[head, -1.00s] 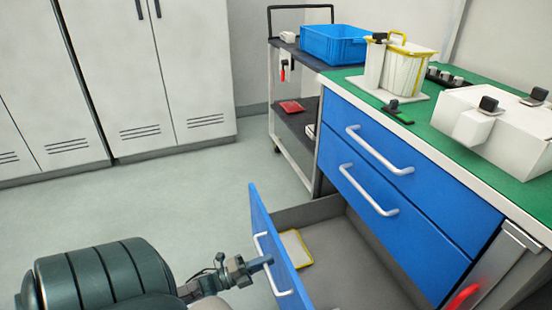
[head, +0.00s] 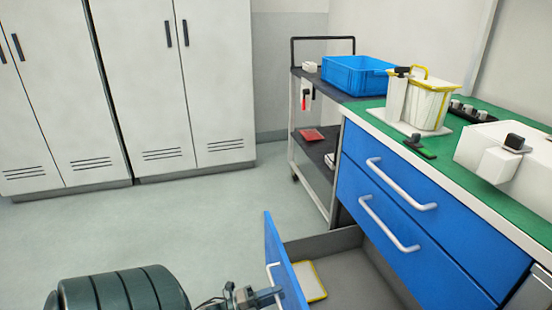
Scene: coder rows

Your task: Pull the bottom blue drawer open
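The bottom blue drawer (head: 283,262) stands far out from the cabinet, its grey inside showing. Its pale bar handle (head: 272,280) is on the outer face, and its lower end is cut off by the picture edge. My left gripper (head: 272,294) is at this handle and looks shut on it, though the fingertips are small and partly hidden. My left arm comes in from the lower left. My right gripper is not in view.
A yellow-edged white item (head: 311,281) lies in the drawer. Two upper blue drawers (head: 385,180) are closed beneath a green worktop (head: 378,112). A cart (head: 318,176) with a blue crate (head: 345,77) stands behind. The floor (head: 190,228) left of the drawer is clear.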

